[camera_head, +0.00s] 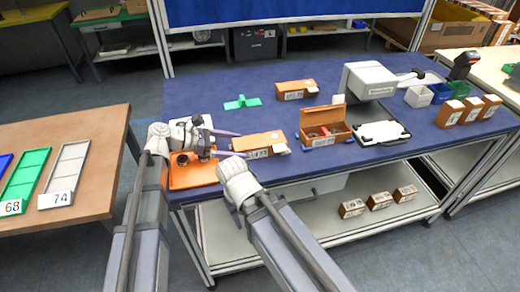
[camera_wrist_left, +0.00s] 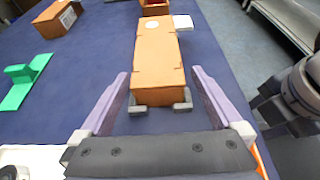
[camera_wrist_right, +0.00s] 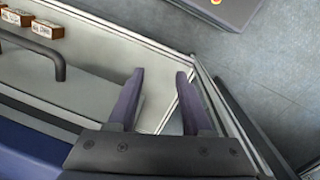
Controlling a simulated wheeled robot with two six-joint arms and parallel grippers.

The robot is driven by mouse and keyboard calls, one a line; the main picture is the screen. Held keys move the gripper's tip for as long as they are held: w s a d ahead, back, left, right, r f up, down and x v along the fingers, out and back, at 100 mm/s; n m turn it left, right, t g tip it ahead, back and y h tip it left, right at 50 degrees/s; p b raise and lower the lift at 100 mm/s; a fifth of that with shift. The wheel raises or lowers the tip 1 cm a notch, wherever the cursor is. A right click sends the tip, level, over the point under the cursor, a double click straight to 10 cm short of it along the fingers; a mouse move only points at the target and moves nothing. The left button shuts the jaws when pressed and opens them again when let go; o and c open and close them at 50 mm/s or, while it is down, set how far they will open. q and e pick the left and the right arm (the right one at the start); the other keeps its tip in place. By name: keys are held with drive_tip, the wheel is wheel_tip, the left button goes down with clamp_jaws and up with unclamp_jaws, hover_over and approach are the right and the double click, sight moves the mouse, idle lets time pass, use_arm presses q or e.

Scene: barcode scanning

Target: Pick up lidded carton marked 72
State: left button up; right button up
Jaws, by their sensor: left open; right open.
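A closed brown lidded carton (camera_head: 262,142) lies on the blue table. Its front label is too small to read surely as 72. My left gripper (camera_head: 240,145) is open at its near left end. In the left wrist view the carton (camera_wrist_left: 158,62) lies lengthwise ahead, with the open fingers (camera_wrist_left: 160,80) on either side of its near end and space beside it. Another closed carton (camera_head: 296,90) stands farther back, its label also unreadable. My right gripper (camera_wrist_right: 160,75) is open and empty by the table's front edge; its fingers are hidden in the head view.
An open carton (camera_head: 325,125) stands right of the closed one, beside a white pad (camera_head: 382,132). A green piece (camera_head: 242,102) lies behind. A scanner-like device (camera_head: 368,80) and small bins stand at the right. An orange tray (camera_head: 195,175) is under my left arm.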

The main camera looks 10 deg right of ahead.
sight(256, 147)
use_arm(q)
drive_tip(key=shift+b+x, duration=1.2)
drive_tip(key=shift+x, duration=2.55)
drive_tip(key=shift+w+r, duration=0.15)
drive_tip(key=c, duration=1.2)
